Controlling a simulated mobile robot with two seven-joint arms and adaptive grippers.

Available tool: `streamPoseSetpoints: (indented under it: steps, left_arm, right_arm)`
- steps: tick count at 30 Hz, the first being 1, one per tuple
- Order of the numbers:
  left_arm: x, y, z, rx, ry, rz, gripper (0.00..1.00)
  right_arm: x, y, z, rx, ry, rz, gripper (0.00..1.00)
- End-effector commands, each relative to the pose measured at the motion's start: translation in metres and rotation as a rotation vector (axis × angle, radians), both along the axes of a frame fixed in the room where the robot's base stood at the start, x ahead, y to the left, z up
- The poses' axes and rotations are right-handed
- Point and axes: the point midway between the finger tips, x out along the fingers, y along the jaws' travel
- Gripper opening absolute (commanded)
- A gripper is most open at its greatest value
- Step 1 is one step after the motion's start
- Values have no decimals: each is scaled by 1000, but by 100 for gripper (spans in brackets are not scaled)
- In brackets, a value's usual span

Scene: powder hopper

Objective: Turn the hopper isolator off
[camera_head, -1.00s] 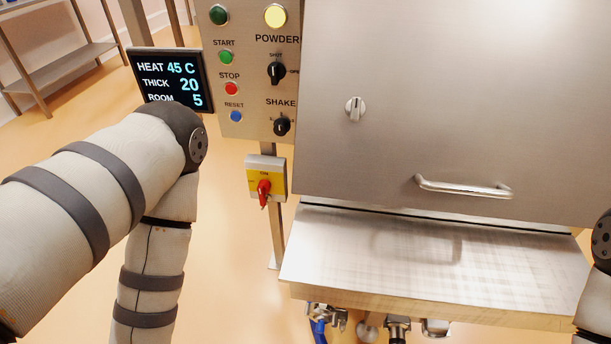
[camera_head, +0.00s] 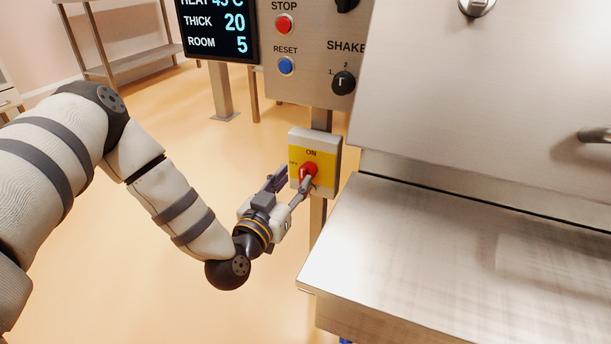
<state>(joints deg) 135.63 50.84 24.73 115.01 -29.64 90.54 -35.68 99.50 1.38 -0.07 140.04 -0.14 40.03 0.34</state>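The hopper isolator is a yellow plate (camera_head: 325,160) on a grey box, fixed to a metal post below the control panel. Its red rotary knob (camera_head: 309,170) sits under the word ON, with a smaller label to the left. My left gripper (camera_head: 294,176) reaches up to it from the lower left. Its two fingers are spread apart: one is left of the plate, the other overlaps the knob's lower edge. I cannot tell whether that finger touches the knob. The knob's lower part is partly hidden, so its exact angle is unclear. My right gripper is out of view.
The control panel (camera_head: 308,85) with buttons and a black SHAKE knob (camera_head: 343,82) is above the isolator. A dark display (camera_head: 217,30) is at its left. The hopper's steel shelf (camera_head: 430,250) juts out at the right. Open floor lies at the left.

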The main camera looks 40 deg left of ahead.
Motion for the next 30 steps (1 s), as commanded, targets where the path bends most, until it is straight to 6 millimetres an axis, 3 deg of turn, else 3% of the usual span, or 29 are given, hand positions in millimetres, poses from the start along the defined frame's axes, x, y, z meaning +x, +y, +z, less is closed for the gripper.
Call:
streamPoseSetpoints:
  steps: [3, 7, 17, 18, 22, 23, 30]
  left_arm:
    - [27, 7, -4, 1, 1, 1, 35]
    - [47, 11, -4, 0, 4, 0, 35]
    - [56, 13, -1, -2, 5, -2, 35]
    - [56, 13, -1, -2, 5, -2, 33]
    - [56, 12, -2, -2, 6, -2, 3]
    - [56, 12, -2, -2, 6, -3, 0]
    - [56, 10, -2, -12, 5, -9, 0]
  right_arm:
    - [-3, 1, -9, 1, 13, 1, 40]
    - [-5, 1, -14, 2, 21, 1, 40]
    - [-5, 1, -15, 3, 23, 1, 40]
    - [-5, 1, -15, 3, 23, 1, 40]
    - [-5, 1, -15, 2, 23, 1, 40]
    - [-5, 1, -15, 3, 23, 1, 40]
    - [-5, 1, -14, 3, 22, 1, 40]
